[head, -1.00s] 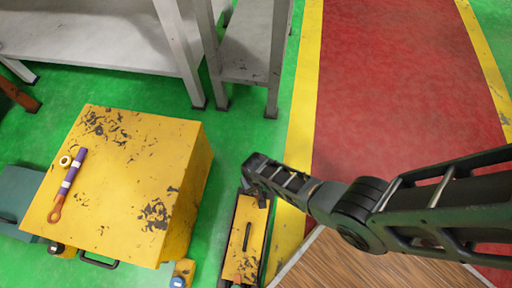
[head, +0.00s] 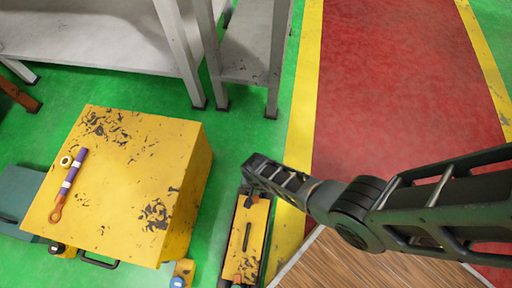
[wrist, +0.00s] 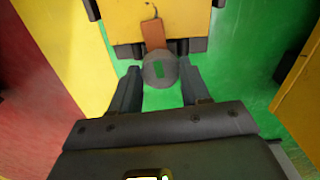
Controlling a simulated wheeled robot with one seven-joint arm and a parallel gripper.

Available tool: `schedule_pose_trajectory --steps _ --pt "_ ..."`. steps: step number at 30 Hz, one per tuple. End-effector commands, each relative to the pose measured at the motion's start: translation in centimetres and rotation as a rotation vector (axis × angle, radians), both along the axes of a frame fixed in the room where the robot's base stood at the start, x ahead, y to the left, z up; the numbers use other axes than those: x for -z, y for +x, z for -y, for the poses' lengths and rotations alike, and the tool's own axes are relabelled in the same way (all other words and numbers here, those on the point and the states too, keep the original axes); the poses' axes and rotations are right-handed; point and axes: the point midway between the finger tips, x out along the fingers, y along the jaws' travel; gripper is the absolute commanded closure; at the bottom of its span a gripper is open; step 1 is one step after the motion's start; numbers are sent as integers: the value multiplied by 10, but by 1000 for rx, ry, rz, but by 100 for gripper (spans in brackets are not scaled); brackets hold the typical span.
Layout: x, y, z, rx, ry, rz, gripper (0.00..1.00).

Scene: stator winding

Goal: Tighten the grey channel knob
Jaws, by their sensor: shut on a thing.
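The grey knob (wrist: 160,71) is a round disc with a green slot-like mark on its face, seen in the wrist view. It sits beside a brown-orange piece (wrist: 154,33) on the yellow unit (wrist: 138,14). My gripper (wrist: 159,77) has one finger on each side of the knob and is shut on it. In the head view my gripper (head: 255,172) is at the far end of the narrow yellow unit (head: 238,262), which has a dark slot in its top. My own wrist hides the knob there.
A large yellow box (head: 125,190) stands to the left, with a purple-and-orange tool (head: 69,183) and a small ring (head: 65,161) on top. Grey metal tables (head: 100,45) stand behind. Green floor is clear between the box and the narrow unit.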

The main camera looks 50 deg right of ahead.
Motion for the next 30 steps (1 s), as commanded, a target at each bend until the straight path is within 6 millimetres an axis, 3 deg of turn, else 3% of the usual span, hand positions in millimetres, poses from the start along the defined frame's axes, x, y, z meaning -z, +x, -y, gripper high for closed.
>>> schedule_pose_trajectory --steps 9,10,17,25,30 --pt "-2 3 1 2 -1 5 84" --pt "-2 3 1 2 -1 5 52" --pt "-1 2 1 1 0 3 30" --pt "-2 1 0 0 0 1 29" --pt "-20 1 0 0 0 3 29"
